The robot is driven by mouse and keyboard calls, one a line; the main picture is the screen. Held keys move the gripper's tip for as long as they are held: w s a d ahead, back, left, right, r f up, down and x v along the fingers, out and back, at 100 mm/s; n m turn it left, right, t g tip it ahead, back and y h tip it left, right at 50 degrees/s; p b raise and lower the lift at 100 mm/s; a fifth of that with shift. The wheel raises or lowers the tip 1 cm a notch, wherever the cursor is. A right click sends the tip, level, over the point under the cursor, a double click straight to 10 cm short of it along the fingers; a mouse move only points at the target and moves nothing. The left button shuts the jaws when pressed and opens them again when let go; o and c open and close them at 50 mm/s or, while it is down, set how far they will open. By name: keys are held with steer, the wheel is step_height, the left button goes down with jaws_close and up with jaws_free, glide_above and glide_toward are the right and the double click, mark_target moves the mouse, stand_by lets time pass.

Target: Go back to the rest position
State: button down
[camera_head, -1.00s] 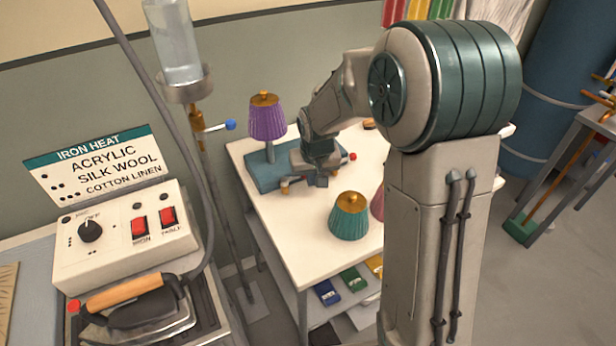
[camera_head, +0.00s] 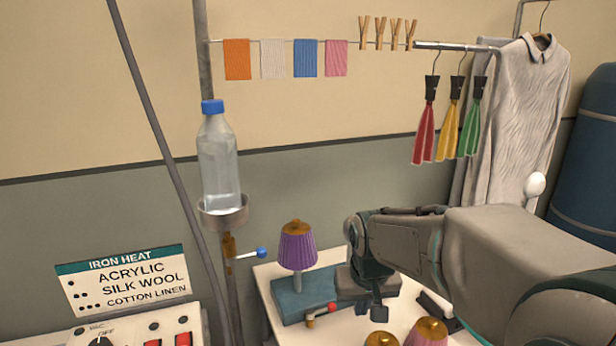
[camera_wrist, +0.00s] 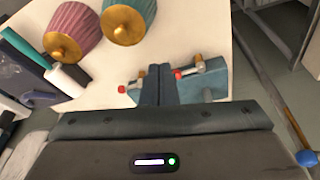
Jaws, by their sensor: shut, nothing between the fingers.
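My gripper (camera_head: 378,312) is shut and empty. In the head view it is over the white table (camera_head: 263,272), just right of the teal base (camera_head: 292,300) that carries the purple shade (camera_head: 298,250). In the wrist view its closed fingers (camera_wrist: 158,85) point toward the table, and part of the teal base (camera_wrist: 212,78) shows just beyond and to the right of them. I cannot tell the exact height of the fingers above the table.
A pink shade (camera_wrist: 72,30) and a teal shade (camera_wrist: 128,18) stand nearby on the table. A clear bottle (camera_head: 218,165) sits in a holder at left. Coloured cloths (camera_head: 425,135) and a shirt (camera_head: 518,120) hang from the rail (camera_head: 455,46).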

steer(key=s+d, duration=0.4)
steer(key=s, duration=1.2)
steer(key=shift+f+m, duration=0.2)
steer(key=shift+m, duration=0.2)
steer(key=shift+s, duration=0.1)
